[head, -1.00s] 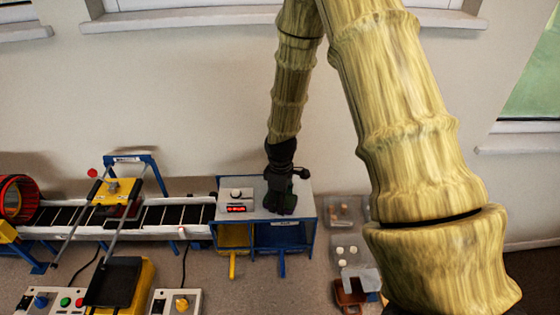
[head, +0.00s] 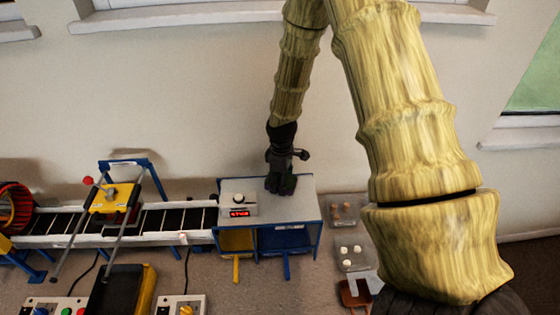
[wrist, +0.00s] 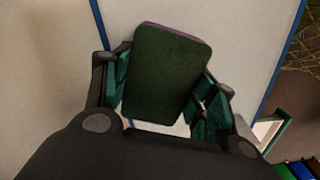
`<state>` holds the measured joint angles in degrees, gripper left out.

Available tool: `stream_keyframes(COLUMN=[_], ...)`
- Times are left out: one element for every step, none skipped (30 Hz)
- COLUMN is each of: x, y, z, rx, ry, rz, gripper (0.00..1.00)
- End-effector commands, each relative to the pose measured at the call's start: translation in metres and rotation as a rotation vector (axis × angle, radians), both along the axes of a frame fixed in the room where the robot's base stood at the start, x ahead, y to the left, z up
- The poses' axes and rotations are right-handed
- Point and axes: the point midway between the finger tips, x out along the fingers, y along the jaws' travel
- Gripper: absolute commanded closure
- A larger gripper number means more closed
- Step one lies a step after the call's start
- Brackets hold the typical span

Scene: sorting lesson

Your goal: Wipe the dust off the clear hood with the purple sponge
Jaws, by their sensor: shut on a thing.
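The hood (head: 301,209) is the pale, see-through-looking top of a blue-framed box at the end of the conveyor. In the wrist view its flat pale surface (wrist: 245,50) lies behind the sponge, between blue edges. I cannot make out dust on it. My gripper (head: 281,187) points down at the back part of the hood. In the wrist view my gripper (wrist: 166,92) is shut on the sponge (wrist: 168,72), which shows a dark green face and a thin purple edge. I cannot tell whether the sponge touches the hood.
A white knob and red display (head: 239,212) sit on the box's left part. The conveyor (head: 150,221) runs left, with a yellow-topped frame (head: 112,197) over it. Clear trays (head: 349,208) with small pieces stand to the right. The wall is close behind.

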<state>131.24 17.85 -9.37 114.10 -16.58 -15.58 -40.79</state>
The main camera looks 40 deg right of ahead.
Motion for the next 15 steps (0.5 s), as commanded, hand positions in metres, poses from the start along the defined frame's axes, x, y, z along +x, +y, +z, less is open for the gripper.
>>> stream_keyframes(x=[0.002,0.001,0.000,0.000,0.000,0.000,0.000,0.001,0.001,0.002,0.002,0.003,0.003,0.003,0.004], y=[0.001,0.000,0.000,0.000,0.000,0.000,0.000,0.001,0.001,0.002,0.003,0.003,0.004,0.004,0.005], z=[0.019,0.022,0.024,0.027,0.029,0.033,0.035,0.038,0.042,0.044,0.047,0.051,0.053,0.056,0.057], rx=[0.000,0.000,0.000,0.000,0.000,0.000,0.000,0.000,0.000,0.000,0.000,0.000,0.000,0.000,-0.001], ry=[-0.005,-0.001,0.000,0.000,0.000,0.000,-0.001,-0.001,-0.001,-0.002,-0.002,-0.002,-0.001,-0.001,-0.002], rz=[0.002,0.001,0.000,0.000,0.000,0.000,0.001,0.001,0.002,0.003,0.004,0.006,0.007,0.008,0.009], gripper=[0.69,0.69,0.69,0.69,0.69,0.69,0.69,0.69,0.69,0.69,0.69,0.69,0.69,0.69,0.69])
